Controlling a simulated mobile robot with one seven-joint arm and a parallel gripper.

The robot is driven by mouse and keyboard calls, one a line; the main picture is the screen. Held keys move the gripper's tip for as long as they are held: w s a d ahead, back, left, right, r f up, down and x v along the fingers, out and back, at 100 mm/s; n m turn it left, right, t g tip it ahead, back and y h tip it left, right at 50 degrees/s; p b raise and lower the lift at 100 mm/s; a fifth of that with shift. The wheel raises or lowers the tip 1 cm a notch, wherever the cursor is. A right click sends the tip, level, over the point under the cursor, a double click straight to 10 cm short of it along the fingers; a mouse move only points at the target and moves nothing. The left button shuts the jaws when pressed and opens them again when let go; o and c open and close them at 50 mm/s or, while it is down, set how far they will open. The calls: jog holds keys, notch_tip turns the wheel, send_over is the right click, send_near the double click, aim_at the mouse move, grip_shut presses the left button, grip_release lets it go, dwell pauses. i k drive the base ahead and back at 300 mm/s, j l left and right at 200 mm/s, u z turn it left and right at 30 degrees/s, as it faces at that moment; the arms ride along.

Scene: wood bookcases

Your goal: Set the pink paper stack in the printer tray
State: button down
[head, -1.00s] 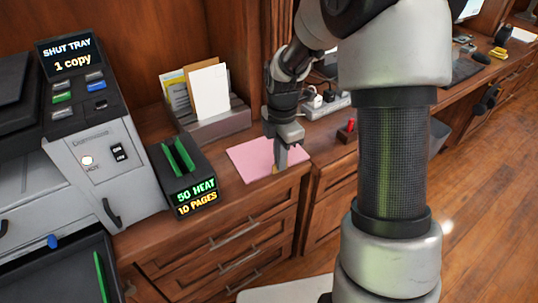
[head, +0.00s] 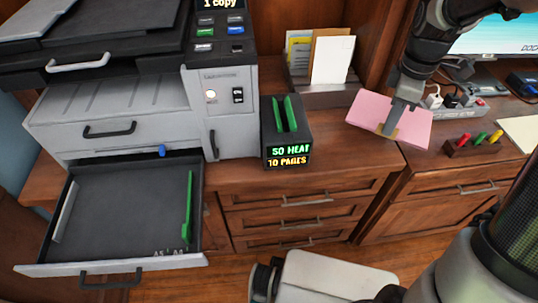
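The pink paper stack (head: 368,108) is at the right, over the wooden counter beside the letter holder. My gripper (head: 389,130) is shut on its near edge, with a finger over the top face. The stack looks raised and tilted off the counter, though the gap beneath it is hard to judge. The printer tray (head: 110,264) is pulled out at the lower left, below the grey printer (head: 110,105). Its dark floor is bare, with a green guide (head: 188,205) on the right, a grey guide on the left and A5/A4 marks at the front.
A black box with green fins (head: 285,140) reads "50 HEAT 10 PAGES" and stands between printer and paper. A letter holder (head: 325,92) stands behind. A power strip (head: 465,105) and a small block with coloured pegs (head: 472,146) lie right of the paper.

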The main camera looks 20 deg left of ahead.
aim_at(128, 213)
jog(key=k+j+z, duration=0.15)
jog(key=z, duration=0.3)
jog(key=k+z, duration=0.2)
jog(key=z, duration=0.25)
jog(key=k+z, duration=0.2)
jog(key=z, duration=0.25)
jog(key=k+j+u, duration=0.1)
jog(key=u, duration=0.2)
jog(key=k+j+u, duration=0.15)
jog(key=u, duration=0.15)
jog(key=k+u, duration=0.1)
jog(key=u, duration=0.3)
jog(key=j+u, duration=0.15)
jog(key=u, duration=0.25)
jog(key=k+j+u, duration=0.1)
jog(key=u, duration=0.25)
jog(key=j+u, duration=0.1)
jog(key=u, duration=0.3)
jog(key=k, duration=0.05)
